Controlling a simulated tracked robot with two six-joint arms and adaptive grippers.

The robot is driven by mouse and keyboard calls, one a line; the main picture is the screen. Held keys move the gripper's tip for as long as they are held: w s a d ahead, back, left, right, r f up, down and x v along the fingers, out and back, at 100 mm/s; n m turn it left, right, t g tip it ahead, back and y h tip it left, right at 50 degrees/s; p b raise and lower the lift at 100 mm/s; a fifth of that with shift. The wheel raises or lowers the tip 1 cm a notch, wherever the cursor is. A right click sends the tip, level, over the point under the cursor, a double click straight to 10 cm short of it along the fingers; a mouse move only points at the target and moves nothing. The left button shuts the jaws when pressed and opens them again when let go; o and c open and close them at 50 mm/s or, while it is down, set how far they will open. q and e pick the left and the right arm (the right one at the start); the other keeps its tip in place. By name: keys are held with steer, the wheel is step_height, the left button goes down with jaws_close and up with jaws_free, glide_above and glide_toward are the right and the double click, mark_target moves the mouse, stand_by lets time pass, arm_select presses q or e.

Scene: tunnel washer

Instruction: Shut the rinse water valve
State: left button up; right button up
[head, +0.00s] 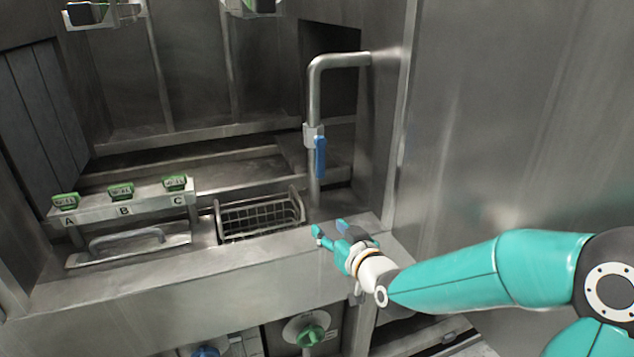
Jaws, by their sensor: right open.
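The rinse water valve (313,135) sits on a vertical steel pipe that bends over into the right wall. Its blue lever (320,157) hangs down, roughly in line with the pipe. My right gripper (326,230) is open and empty, with teal fingers pointing left. It is below the lever in the picture, over the front ledge, and apart from the valve. My left gripper is not in view.
A wire basket (260,218) stands left of the pipe's foot. A rack with green-topped items (121,192) marked A, B and C is at the left, behind a handled metal lid (128,243). A green knob (311,335) and a blue knob (206,352) are on the front below.

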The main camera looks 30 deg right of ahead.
mark_target(321, 166)
steer(key=s+d+r+t+h, duration=0.1)
steer(key=d+r+t+h, duration=0.15)
steer(key=r, duration=0.45)
arm_select(q)
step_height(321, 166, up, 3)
steer(key=p, duration=0.4)
arm_select(e)
steer(key=shift+g+y, duration=0.25)
steer(key=x, duration=1.6)
steer(key=shift+d, duration=0.3)
jaws_close()
